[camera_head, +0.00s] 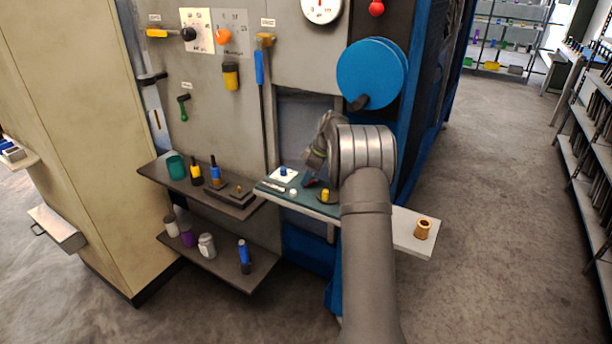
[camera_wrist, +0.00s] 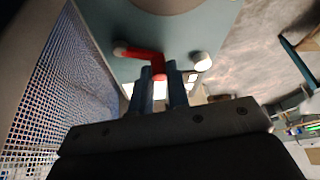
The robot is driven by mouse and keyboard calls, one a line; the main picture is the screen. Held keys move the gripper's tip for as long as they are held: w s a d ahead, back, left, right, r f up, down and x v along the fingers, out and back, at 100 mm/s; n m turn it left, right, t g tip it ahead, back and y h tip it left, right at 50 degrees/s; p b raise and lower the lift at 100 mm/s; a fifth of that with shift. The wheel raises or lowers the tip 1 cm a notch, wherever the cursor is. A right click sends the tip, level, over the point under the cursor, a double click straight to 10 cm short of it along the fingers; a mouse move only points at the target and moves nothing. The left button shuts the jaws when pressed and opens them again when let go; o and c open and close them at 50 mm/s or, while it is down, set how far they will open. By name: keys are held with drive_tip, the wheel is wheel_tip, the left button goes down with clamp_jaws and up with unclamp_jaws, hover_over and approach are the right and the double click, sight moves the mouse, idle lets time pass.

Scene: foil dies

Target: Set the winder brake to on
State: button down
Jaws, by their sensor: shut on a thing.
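A red lever (camera_wrist: 143,53) shows in the wrist view on a teal surface (camera_wrist: 190,30); I take it for the winder brake, though no label on it is readable. Its pivot end is at the left and its bent tip comes down between my fingers. My gripper (camera_wrist: 160,75) is shut on that tip. In the head view my gripper (camera_head: 316,160) hangs low over the teal worktop (camera_head: 268,187), in front of the machine. My wrist hides part of it, and the lever is hard to make out there. Its on and off marks cannot be read.
A white knob (camera_wrist: 201,60) is close right of the lever in the wrist view. A yellow peg (camera_head: 325,195) and a blue-topped piece (camera_head: 283,172) stand on the worktop. A blue disc (camera_head: 370,73) is above. A wooden spool (camera_head: 422,229) sits on the white shelf at right.

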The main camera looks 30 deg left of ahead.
drive_tip(key=shift+d+n+g, duration=0.3)
drive_tip(key=shift+n, duration=0.4)
drive_tip(key=c, duration=1.4)
unclamp_jaws()
